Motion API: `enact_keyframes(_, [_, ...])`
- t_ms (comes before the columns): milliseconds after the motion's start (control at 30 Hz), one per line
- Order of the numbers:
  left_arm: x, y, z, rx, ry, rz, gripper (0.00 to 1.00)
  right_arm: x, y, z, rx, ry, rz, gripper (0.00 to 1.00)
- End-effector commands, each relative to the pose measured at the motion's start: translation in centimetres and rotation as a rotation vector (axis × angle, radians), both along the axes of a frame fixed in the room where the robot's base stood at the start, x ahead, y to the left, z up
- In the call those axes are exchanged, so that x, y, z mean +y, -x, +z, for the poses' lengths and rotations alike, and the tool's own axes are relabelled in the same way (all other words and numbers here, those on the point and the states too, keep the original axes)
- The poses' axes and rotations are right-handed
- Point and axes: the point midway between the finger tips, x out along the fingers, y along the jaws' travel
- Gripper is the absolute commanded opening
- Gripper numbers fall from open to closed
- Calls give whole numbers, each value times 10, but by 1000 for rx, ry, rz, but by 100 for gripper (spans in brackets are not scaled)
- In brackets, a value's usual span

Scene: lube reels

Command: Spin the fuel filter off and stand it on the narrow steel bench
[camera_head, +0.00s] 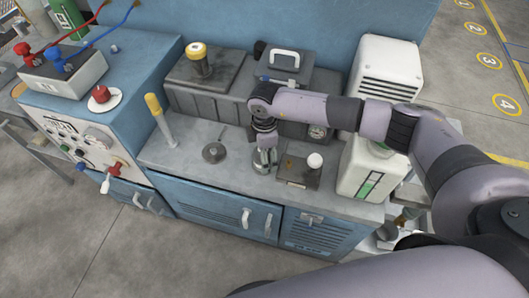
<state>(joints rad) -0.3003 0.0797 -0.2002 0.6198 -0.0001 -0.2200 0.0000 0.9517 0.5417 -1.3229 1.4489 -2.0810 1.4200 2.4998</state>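My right arm comes in from the right, and its gripper (265,140) points down over the grey worktop (225,185). A small silver, round part (263,162) is right below the fingertips. I cannot tell whether the fingers touch it or how far they are apart. I cannot tell for sure which thing is the fuel filter. A dark canister with a yellow top (197,58) stands upright on the dark grey case at the back. A grey bench-like frame (38,143) shows in part at the left edge. My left gripper is not in view.
A white jug (370,172) and a white louvred box (387,68) stand at the right. A plate with a white knob (301,172), a flat round disc (215,152) and a yellow-handled tool (158,115) are on the worktop. A blue control cabinet (125,65) is at the left.

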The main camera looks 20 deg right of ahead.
Motion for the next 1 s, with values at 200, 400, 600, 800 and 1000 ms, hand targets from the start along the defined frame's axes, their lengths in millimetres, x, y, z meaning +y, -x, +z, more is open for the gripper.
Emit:
enact_keyframes(200, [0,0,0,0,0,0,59,0,0,0,0,0,0,61])
enact_keyframes(400, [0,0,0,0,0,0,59,0,0,0,0,0,0,47])
enact_keyframes(600, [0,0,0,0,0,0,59,0,0,0,0,0,0,34])
enact_keyframes(800, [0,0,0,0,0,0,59,0,0,0,0,0,0,21])
enact_keyframes(1000, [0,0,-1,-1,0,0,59,0,0,0,0,0,18,14])
